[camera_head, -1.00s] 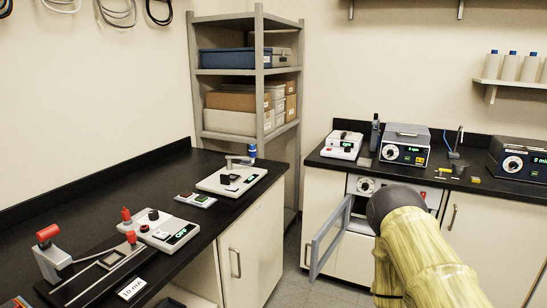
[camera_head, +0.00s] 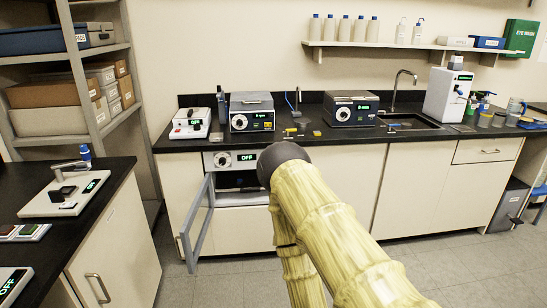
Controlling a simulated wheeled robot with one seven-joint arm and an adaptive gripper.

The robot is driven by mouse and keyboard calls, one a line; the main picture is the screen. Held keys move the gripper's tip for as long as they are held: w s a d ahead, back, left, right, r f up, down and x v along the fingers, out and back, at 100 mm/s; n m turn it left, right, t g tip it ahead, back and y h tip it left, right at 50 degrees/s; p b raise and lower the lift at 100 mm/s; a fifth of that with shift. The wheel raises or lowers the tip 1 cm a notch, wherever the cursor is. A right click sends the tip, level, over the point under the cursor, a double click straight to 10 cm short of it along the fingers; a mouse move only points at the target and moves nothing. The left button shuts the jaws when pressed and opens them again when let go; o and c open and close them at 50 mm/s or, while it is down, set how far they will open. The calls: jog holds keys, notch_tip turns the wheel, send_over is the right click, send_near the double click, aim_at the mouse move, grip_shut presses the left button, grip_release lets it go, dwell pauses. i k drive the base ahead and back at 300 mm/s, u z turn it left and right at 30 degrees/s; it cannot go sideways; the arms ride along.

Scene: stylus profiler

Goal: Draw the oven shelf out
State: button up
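The oven (camera_head: 221,160) is built in under the back counter. Its panel has a round dial and a lit display reading OFF. The oven door (camera_head: 198,222) stands open, swung out to the left. The cavity (camera_head: 232,181) is dark inside, and its right part is hidden behind my arm. I cannot make out the shelf clearly inside it. My arm, in a yellow ribbed cover with a dark rounded joint, reaches up in front of the oven's right side. My gripper does not show; the arm hides it or it is out of frame.
The back counter (camera_head: 420,131) carries several instruments and a sink. A side bench (camera_head: 118,172) with devices stands at left, next to a shelving rack (camera_head: 82,95). The open door juts into the room. Grey floor (camera_head: 225,280) is free before the cabinets.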

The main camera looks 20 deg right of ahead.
aim_at(227, 181)
jog(key=z, duration=0.5)
jog(key=i, duration=1.3)
